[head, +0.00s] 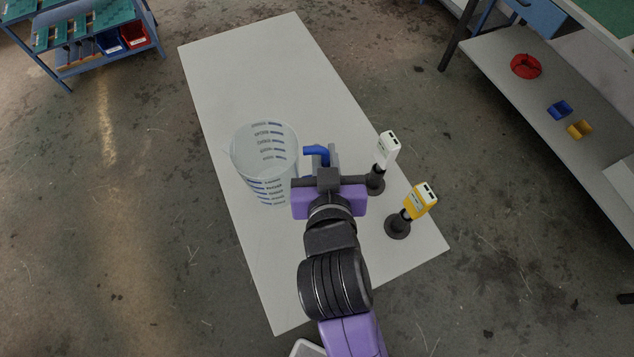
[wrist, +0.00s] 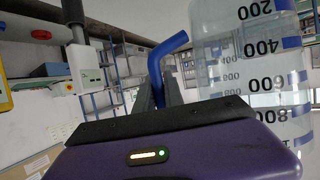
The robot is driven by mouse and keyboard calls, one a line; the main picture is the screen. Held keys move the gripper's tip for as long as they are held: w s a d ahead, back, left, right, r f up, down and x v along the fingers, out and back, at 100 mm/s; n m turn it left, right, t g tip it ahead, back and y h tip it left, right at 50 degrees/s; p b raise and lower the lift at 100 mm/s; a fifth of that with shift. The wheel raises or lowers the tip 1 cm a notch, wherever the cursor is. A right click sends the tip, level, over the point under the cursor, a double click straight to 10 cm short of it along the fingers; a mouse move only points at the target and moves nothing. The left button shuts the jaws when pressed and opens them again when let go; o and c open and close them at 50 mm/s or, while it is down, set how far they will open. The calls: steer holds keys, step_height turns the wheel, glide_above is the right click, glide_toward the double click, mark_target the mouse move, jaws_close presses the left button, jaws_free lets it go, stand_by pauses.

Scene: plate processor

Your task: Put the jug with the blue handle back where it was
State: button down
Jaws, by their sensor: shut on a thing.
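The clear jug (head: 265,165) with blue measuring marks is left of my gripper over the white table. Its blue handle (head: 316,151) points right, toward my gripper (head: 325,165). My gripper is shut on the blue handle. In the wrist view the handle (wrist: 164,55) runs down between the fingers (wrist: 158,92), and the jug wall (wrist: 250,70) with its numbers stands to the right. The jug looks roughly upright. Its base is partly hidden, and I cannot tell whether it touches the table.
A white device (head: 388,148) and a yellow device (head: 420,200) on dark round stands are close to the right of my gripper. The far part of the white table (head: 255,70) is clear. A shelf (head: 545,85) with a red item and small bins stands at the right.

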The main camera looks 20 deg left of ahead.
step_height(320, 180, down, 13)
steer(key=shift+f, duration=0.1)
stand_by(0.3)
steer(key=shift+f+b, duration=0.15)
steer(key=shift+b, duration=0.15)
steer(key=c, duration=1.4)
jaws_free()
steer(key=shift+c, duration=0.2)
steer(key=shift+r, duration=0.25)
steer(key=b+v, duration=0.1)
steer(key=v, duration=1.1)
